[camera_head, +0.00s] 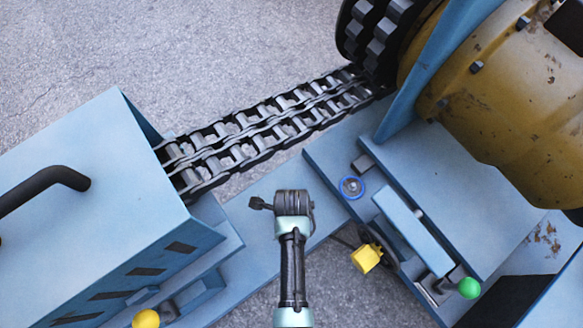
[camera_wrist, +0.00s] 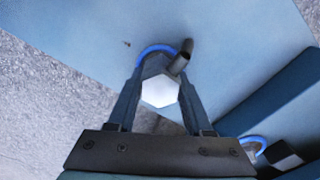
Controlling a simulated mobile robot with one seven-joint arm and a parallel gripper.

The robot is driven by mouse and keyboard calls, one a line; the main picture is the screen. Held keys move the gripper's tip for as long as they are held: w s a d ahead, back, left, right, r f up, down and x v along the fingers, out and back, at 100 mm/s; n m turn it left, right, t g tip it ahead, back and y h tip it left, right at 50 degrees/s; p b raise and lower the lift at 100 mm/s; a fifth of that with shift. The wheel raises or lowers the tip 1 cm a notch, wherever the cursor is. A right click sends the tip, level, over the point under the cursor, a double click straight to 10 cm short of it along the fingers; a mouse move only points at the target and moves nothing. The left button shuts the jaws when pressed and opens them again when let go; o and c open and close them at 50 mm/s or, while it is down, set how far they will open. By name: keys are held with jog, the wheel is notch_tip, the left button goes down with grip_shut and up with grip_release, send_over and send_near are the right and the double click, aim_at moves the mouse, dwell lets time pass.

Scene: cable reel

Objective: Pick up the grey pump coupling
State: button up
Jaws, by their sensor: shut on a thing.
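My gripper (camera_wrist: 160,95) is shut on the grey pump coupling (camera_wrist: 158,91), with one finger on each side. The coupling shows a pale hexagonal end facing the wrist camera. A dark stub (camera_wrist: 182,62) sticks out at its upper right, and a blue ring (camera_wrist: 150,50) curves behind it. In the head view my gripper (camera_head: 292,203) is over the light blue base plate, and the coupling is not clearly seen there. I cannot tell whether the coupling touches the plate or is clear of it.
A blue-ringed fitting (camera_head: 351,187) lies right of my gripper. A yellow block (camera_head: 367,257) and a green knob (camera_head: 469,288) are at lower right. A double chain (camera_head: 270,125) runs from the blue housing (camera_head: 90,180) to the sprocket beside the ochre drum (camera_head: 500,100).

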grip_shut()
notch_tip(320, 180, up, 10)
jog(key=p, duration=0.6)
jog(key=shift+r+p, duration=0.25)
jog(key=shift+p, duration=0.05)
notch_tip(320, 180, up, 4)
jog(key=p, duration=0.5)
jog(key=shift+r, duration=0.25)
